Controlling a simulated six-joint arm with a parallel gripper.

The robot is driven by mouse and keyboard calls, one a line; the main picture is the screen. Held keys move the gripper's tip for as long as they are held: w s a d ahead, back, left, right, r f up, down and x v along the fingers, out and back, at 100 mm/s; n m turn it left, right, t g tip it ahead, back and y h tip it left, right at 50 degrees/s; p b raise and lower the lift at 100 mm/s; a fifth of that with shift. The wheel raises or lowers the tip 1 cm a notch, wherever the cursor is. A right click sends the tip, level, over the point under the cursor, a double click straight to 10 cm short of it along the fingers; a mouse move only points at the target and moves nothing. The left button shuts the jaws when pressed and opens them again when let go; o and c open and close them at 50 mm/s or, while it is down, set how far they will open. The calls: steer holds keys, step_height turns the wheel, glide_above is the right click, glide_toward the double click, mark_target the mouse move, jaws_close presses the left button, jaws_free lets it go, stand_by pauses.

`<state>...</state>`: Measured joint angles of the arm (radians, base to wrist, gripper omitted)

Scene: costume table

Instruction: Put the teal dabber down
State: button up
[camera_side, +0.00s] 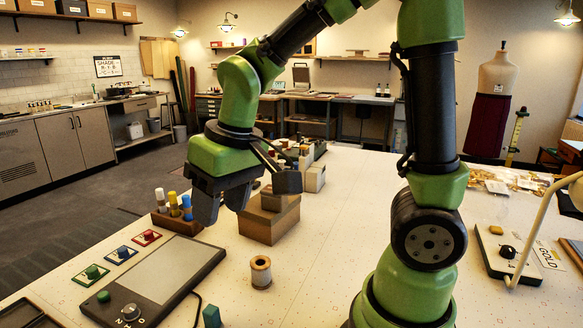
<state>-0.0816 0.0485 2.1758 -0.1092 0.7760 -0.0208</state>
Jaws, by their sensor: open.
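My gripper (222,204) is above the table, pointing down, with its jaws apart and nothing visible between them. It is just right of a brown rack (176,222) that holds upright white, yellow and blue tubes. I cannot tell for sure which thing is the teal dabber. A small teal block (212,317) stands on the table at the bottom edge, partly cut off. A green knob (92,271) sits on a green card at the left, and a rounded green piece (103,296) rests on the dark-framed tablet (190,282). My gripper touches none of these.
Blue (122,252) and red (147,236) knobs on cards lie left of the tablet. A thread spool (261,273) stands right of it. A brown box (270,221) is close right of my gripper. The white table (325,250) is clear between the spool and my arm's base.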

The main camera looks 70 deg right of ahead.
steer(key=s+r+m+t+y, duration=0.1)
steer(key=s+r+m+t, duration=0.1)
steer(key=s+r+t, duration=0.2)
steer(key=shift+s+d+r, duration=0.15)
steer(key=shift+s+r, duration=1.3)
steer(key=shift+s, duration=2)
